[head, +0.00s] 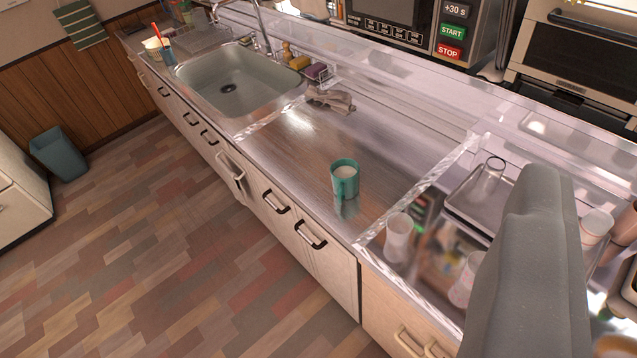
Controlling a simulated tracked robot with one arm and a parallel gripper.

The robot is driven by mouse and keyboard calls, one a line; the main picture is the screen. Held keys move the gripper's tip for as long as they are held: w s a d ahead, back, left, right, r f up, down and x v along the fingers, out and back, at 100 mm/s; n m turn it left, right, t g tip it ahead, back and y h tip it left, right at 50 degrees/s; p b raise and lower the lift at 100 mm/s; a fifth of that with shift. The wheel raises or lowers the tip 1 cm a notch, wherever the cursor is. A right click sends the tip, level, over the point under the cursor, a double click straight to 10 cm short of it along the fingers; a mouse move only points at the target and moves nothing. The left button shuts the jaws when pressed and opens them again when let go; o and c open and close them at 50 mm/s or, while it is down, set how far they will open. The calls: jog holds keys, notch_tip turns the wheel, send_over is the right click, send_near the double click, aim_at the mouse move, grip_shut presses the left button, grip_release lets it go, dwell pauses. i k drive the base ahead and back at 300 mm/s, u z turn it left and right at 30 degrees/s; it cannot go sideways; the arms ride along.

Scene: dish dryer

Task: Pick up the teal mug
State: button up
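The teal mug (345,181) stands upright on the bare metal counter in the middle of the view, near the counter's front edge. Its inside looks pale, and its handle faces the front. A large grey part of my own arm or gripper (530,265) rises at the lower right, apart from the mug. No pair of fingertips shows, so I cannot tell whether my gripper is open or shut. Nothing touches the mug.
A sink (226,90) lies behind and left of the mug. A crumpled cloth (331,100) lies on the counter beyond it. Cups and a tray (462,205) stand at right. A microwave (400,22) is at the back. A bin (58,153) stands on the open floor at left.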

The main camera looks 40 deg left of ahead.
aim_at(344, 173)
jog(key=u, duration=0.1)
jog(key=i, duration=1)
jog(key=z, duration=0.05)
